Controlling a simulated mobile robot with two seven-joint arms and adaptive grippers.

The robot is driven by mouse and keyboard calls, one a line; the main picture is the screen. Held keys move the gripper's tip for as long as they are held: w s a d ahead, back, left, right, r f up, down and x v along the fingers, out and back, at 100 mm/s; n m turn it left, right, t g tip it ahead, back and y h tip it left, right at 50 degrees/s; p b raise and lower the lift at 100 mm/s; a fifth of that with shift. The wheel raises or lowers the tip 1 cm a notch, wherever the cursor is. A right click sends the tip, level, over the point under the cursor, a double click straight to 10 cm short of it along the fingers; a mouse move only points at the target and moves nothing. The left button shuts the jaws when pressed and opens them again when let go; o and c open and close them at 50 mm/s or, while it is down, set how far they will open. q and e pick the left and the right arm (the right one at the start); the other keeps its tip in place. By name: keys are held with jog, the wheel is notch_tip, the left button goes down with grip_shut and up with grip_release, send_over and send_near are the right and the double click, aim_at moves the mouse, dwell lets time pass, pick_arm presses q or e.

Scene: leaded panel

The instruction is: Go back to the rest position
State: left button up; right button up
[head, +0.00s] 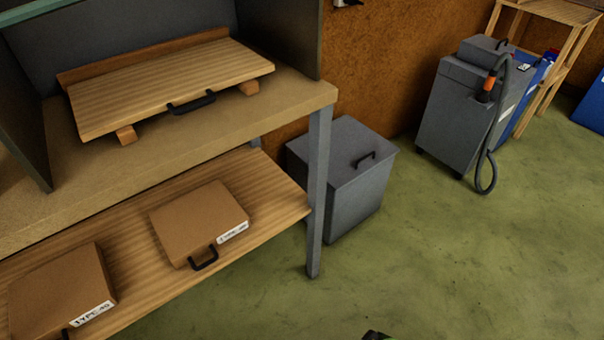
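A wooden board (165,85) with a black handle lies on blocks on the workbench (290,95), between dark side panels. No leaded panel can be made out.
A brown case (195,222) and another labelled case (60,290) lie on the lower shelf (275,205). A grey lidded bin (350,195) stands beside the bench leg. A grey machine with a hose (460,110) stands further right. The green floor (450,260) is clear in front.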

jog(key=s+d+f, duration=0.1)
jog(key=s+f, duration=0.1)
jog(key=f, duration=0.4)
jog(key=s+d+f, duration=0.1)
jog(key=s+f, duration=0.2)
jog(key=f, duration=0.3)
pick_arm(q)
jog(key=s+r+g+p, duration=0.2)
jog(key=s+r+p, duration=0.3)
jog(key=s+p, duration=0.2)
jog(key=s+a+r+g+p, duration=0.1)
jog(key=s+r+g+p, duration=0.1)
jog(key=s+r+p, duration=0.2)
jog(key=s+p, duration=0.3)
jog(key=s, duration=0.4)
jog(key=shift+r+g+y+p, duration=0.3)
jog(key=shift+r, duration=0.1)
pick_arm(e)
jog(key=s+r+g, duration=0.1)
jog(key=s+r, duration=0.3)
jog(key=s, duration=0.5)
jog(key=s+d+r+g, duration=0.1)
jog(key=s+r+g, duration=0.1)
jog(key=s+r, duration=0.3)
jog(key=s, duration=0.4)
jog(key=shift+g, duration=0.3)
jog(key=shift+r, duration=0.15)
